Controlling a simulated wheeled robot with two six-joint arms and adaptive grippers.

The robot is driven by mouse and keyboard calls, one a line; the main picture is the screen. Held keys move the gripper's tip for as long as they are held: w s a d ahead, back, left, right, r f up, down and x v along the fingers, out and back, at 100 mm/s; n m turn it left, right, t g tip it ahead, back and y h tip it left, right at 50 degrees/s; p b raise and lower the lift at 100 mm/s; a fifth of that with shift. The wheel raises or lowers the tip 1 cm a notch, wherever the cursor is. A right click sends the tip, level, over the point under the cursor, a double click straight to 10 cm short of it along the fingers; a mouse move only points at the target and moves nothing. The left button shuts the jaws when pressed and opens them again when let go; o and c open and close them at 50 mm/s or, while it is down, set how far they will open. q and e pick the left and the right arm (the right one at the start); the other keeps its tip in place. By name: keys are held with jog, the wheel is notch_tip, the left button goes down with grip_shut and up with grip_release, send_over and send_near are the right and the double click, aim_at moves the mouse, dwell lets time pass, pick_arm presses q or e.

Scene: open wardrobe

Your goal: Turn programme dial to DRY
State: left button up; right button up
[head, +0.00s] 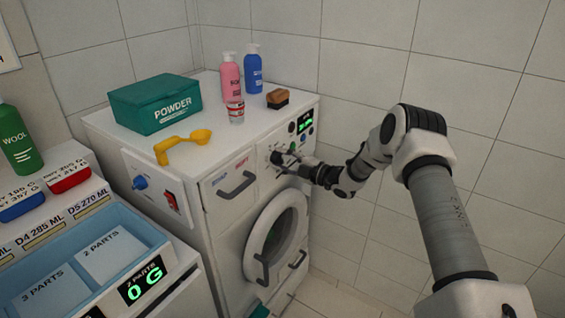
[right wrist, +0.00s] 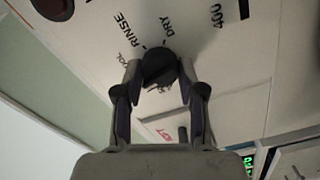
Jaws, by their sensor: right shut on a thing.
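The programme dial (right wrist: 158,62) is a dark round knob on the white washing machine front. In the right wrist view the RINSE (right wrist: 128,30) and DRY (right wrist: 168,27) labels are printed just beyond it, with small tick marks. My right gripper (right wrist: 158,74) has a finger on each side of the dial and is shut on it. Which label the dial points to I cannot tell. In the head view my right gripper (head: 287,160) reaches the panel from the right and partly hides the dial (head: 276,157). My left gripper is not in view.
The washing machine (head: 222,225) has a round door (head: 277,235) below and a drawer handle (head: 236,186) left of the dial. A green powder box (head: 155,103), yellow scoop (head: 182,145), bottles and a brush (head: 277,98) stand on top. A green display (head: 304,122) is above the dial.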

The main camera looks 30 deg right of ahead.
jog(key=m+b, duration=0.1)
jog(key=m, duration=1.2)
jog(key=shift+m+b, duration=0.3)
jog(key=shift+m, duration=0.1)
jog(key=m, duration=1.3)
jog(key=shift+f, duration=0.15)
jog(key=shift+m, duration=0.4)
jog(key=o, duration=1.1)
